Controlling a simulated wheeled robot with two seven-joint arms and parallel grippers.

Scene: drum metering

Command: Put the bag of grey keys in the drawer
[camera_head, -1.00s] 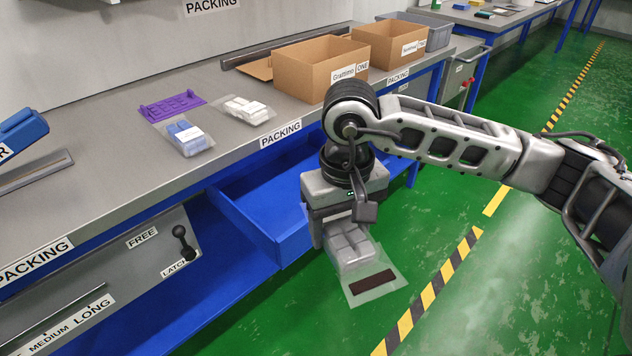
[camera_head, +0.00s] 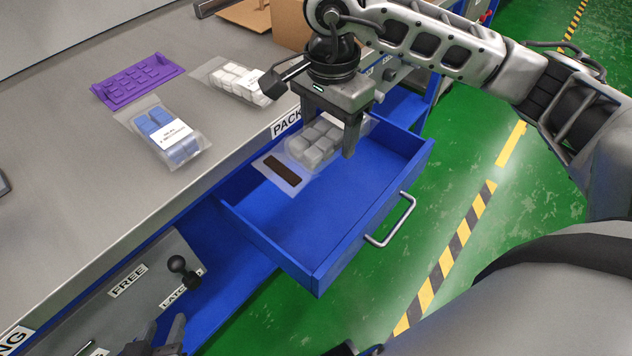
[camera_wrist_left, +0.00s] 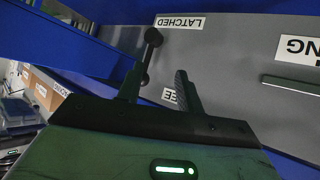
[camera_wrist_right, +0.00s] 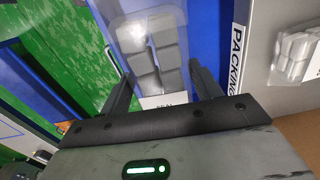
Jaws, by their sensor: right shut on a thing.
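The bag of grey keys (camera_head: 316,146), clear with a dark strip, hangs from my right gripper (camera_head: 333,133) above the open blue drawer (camera_head: 310,215). In the right wrist view the bag (camera_wrist_right: 150,45) shows between the fingers of my right gripper (camera_wrist_right: 163,88), which is shut on its labelled end. I cannot tell whether the bag touches the drawer. The drawer, with a metal handle (camera_head: 391,222), looks empty apart from the bag over it. My left gripper (camera_head: 160,340) is low at the front left. In the left wrist view my left gripper (camera_wrist_left: 156,82) has its fingers apart and empty, near the black latch knob (camera_wrist_left: 152,38).
On the grey bench (camera_head: 90,220) lie a purple key tray (camera_head: 138,80), a bag of blue keys (camera_head: 165,135) and a bag of white keys (camera_head: 238,80). A cardboard box (camera_head: 290,25) stands behind my right arm. The latch knob (camera_head: 178,266) sits left of the drawer.

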